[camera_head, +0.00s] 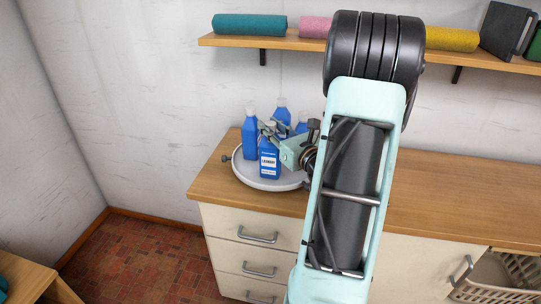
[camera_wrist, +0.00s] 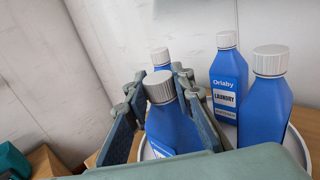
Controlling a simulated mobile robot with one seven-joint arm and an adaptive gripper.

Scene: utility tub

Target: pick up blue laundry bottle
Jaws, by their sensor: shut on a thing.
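My gripper (camera_head: 268,131) is shut on the front blue laundry bottle (camera_head: 269,162), its fingers around the upper body below the cap. In the wrist view the held bottle (camera_wrist: 170,128) has a ribbed grey-white cap and stands between the two fingers, its lower part hidden by my gripper. Its white label faces the head camera. It looks upright over the round pale tray (camera_head: 245,177); I cannot tell whether its base touches it. Three similar blue bottles stand around it: one at left (camera_head: 250,136), one at the back (camera_head: 281,114) and one at right (camera_head: 301,124), partly hidden.
The tray sits near the left end of the wooden counter (camera_head: 440,195), above drawers (camera_head: 250,255). The counter right of my arm is clear. A wall shelf (camera_head: 295,43) above holds teal (camera_head: 248,25), pink (camera_head: 314,27) and yellow (camera_head: 452,39) rolls.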

